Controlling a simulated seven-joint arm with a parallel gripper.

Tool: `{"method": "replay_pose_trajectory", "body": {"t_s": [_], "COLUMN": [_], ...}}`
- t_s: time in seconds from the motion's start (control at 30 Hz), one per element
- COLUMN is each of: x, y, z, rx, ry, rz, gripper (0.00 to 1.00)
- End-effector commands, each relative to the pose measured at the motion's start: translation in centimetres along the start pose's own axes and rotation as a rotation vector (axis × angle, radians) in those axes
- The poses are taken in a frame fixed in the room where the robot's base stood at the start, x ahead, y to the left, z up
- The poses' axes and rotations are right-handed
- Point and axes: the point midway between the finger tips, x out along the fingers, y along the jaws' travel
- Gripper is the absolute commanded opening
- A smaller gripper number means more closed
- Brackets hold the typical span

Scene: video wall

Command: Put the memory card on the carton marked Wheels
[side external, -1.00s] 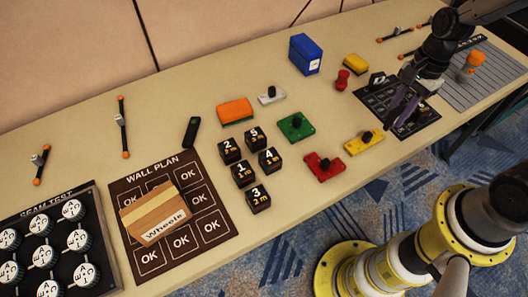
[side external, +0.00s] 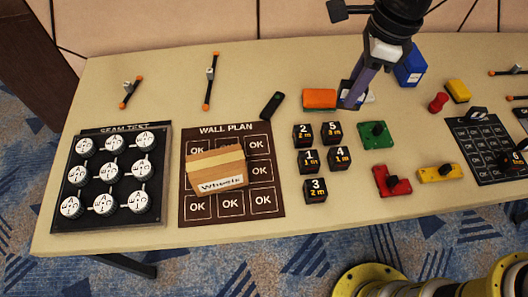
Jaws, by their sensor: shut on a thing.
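The carton marked Wheels (side external: 216,170) is a brown box with a pale tape band. It lies slightly turned on the middle of the brown WALL PLAN board (side external: 233,211), at the left half of the table. My gripper (side external: 350,98) points down beside the orange block, to the right of and farther back than the carton. Its fingers are shut on a small dark thing, which looks like the memory card (side external: 345,88). The card is mostly hidden by the fingers, so its face cannot be read.
Several numbered black cubes (side external: 316,189) stand between the carton and green, red and yellow knobbed blocks (side external: 376,134). A black remote-like piece (side external: 271,105) lies behind the board. The SEAM TEST tray (side external: 109,216) is at left. A blue box (side external: 410,66) stands at the back.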

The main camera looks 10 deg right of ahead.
Motion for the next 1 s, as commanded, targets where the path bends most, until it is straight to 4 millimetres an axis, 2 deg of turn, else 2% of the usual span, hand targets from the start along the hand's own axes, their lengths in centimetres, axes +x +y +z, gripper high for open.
{"method": "replay_pose_trajectory", "body": {"t_s": [0.03,0.2,0.3,0.4,0.57,1.0], "x": [0.2,1.0,1.6,2.1,2.9,7.2], "y": [1.8,6.8,9.2,10.8,11.4,9.0], "z": [2.2,6.9,8.2,8.7,9.7,16.2], "rx": [-0.05,-0.186,-0.239,-0.272,-0.291,-0.29], "ry": [0.0,0.001,0.002,0.001,0.002,0.001], "rz": [0.007,0.028,0.037,0.042,0.045,0.044], "gripper": [0.0,0.0,0.0,0.0,0.0,0.0]}}
